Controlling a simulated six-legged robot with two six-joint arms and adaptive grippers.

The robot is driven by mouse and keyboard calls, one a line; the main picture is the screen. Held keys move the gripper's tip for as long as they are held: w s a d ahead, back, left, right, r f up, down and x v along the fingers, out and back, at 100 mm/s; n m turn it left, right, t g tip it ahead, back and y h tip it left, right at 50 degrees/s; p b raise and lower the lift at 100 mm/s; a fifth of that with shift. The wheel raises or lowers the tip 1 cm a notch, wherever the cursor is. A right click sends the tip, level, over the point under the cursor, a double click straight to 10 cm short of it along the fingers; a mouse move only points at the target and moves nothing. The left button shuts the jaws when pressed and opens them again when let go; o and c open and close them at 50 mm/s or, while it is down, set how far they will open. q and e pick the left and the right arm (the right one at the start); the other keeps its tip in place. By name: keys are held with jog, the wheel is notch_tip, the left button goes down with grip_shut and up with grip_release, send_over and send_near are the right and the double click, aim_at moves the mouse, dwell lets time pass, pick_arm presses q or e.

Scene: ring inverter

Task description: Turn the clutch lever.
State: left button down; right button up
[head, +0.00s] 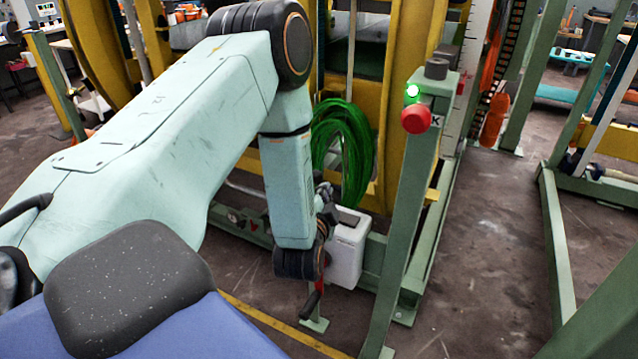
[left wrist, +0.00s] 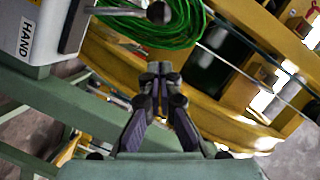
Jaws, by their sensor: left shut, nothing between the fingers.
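My left gripper (left wrist: 160,75) is shut and empty in the middle of the left wrist view. In the head view my left gripper (head: 325,196) is small and partly hidden by my wrist, beside a white box. In the left wrist view a lever with a dark ball knob (left wrist: 159,12) reaches out from the white box marked HAND (left wrist: 47,30), and the fingertips are apart from the knob. I cannot tell whether these are the same lever. My right gripper is out of view.
A coil of green hose (head: 345,150) hangs behind the white box (head: 348,250). A green post (head: 402,210) with a red button (head: 416,119) and a lit green lamp (head: 412,91) stands at right. Yellow frames stand behind. Open floor (head: 500,240) lies right.

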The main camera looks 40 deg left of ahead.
aim_at(317, 177)
pick_arm(q)
jog(key=w+a, duration=0.1)
jog(key=w+a+f, duration=0.1)
jog(key=w+a, duration=0.1)
jog(key=w+a+f, duration=0.1)
jog(key=a, duration=0.1)
jog(key=shift+w+a+f+b, duration=0.2)
jog(key=shift+w+f+b, duration=0.05)
jog(key=shift+w+b, duration=0.15)
jog(key=shift+d, duration=0.1)
jog(key=shift+s+a+n+p, duration=0.1)
jog(key=shift+a+n+p, duration=0.2)
jog(key=shift+a+p, duration=0.3)
jog(key=shift+a+f, duration=0.1)
jog(key=shift+a, duration=0.05)
